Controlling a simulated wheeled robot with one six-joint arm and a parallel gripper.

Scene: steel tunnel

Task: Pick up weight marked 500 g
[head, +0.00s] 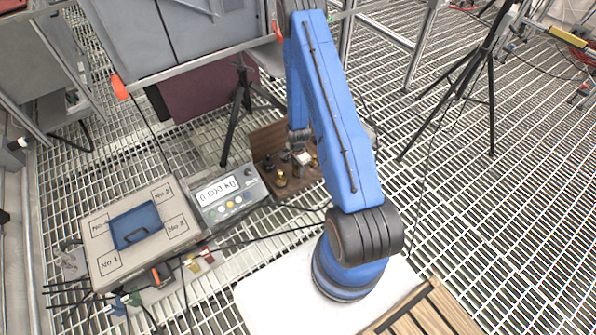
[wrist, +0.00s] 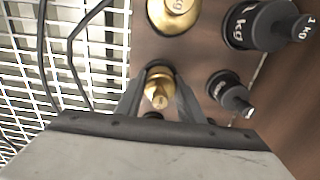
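A small brass weight (wrist: 160,90) stands between the fingers of my gripper (wrist: 160,97) in the wrist view. The fingers flank it closely; I cannot tell whether they touch it. No marking is readable on it. A small black weight (wrist: 230,92) stands just to its right, its marking too small to read. A larger brass weight (wrist: 173,12) is at the top, and a black weight marked 1 kg (wrist: 262,25) is at the upper right. In the head view my gripper (head: 299,143) is low over the brown weight rack (head: 292,196), partly hidden by my arm.
A scale display (head: 222,192) reading about 0.000 kg stands left of the rack. A box with numbered corners (head: 105,268) and a blue pad (head: 136,223) lies further left. Tripod legs (head: 236,115) rise behind. Black cables (wrist: 72,45) cross the grating beside the rack.

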